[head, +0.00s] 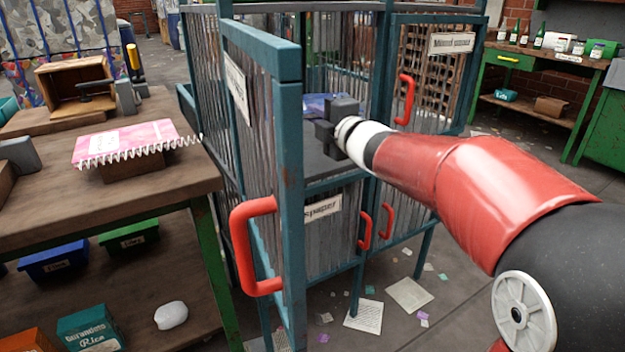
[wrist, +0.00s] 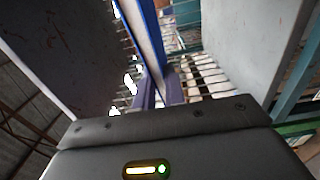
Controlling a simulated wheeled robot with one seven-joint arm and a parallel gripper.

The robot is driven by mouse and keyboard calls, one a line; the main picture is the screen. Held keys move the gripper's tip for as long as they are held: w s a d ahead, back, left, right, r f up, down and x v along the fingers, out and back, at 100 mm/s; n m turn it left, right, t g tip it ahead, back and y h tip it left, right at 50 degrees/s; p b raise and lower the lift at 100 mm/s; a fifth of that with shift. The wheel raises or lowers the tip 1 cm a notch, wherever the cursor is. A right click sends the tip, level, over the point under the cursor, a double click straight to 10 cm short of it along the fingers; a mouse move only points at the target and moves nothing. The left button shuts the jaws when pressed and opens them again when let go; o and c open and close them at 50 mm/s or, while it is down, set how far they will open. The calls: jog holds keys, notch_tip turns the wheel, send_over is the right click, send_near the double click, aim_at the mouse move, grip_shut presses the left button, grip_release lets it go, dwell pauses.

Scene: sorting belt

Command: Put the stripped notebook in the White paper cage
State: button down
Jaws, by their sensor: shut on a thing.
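My gripper (head: 337,118) reaches through the open front of the upper cage compartment (head: 325,165). It is shut on a thin, blue-covered notebook (head: 317,104), partly hidden behind the gripper in the head view. In the wrist view the notebook (wrist: 146,35) stands edge-on between my two fingers (wrist: 158,93), showing a blue cover and pale page edges. I cannot tell whether it touches the compartment floor. The compartment's door (head: 265,60) stands open towards the camera; the label on it (head: 237,88) is too oblique to read.
A pink notebook (head: 125,140) with a white spiral lies on the wooden workbench (head: 50,205) at left. The open door's red handle (head: 240,245) juts out. A lower door reads "...spaper" (head: 323,209). The right cage door (head: 430,85) is shut. Paper scraps (head: 410,294) litter the floor.

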notch_tip(320, 180, down, 16)
jog(key=b, duration=0.1)
jog(key=shift+f+b, duration=0.15)
jog(key=shift+b, duration=0.4)
jog(key=c, duration=1.5)
grip_release()
jog(key=b+v, duration=0.1)
jog(key=v, duration=1.1)
jog(key=shift+d, duration=0.1)
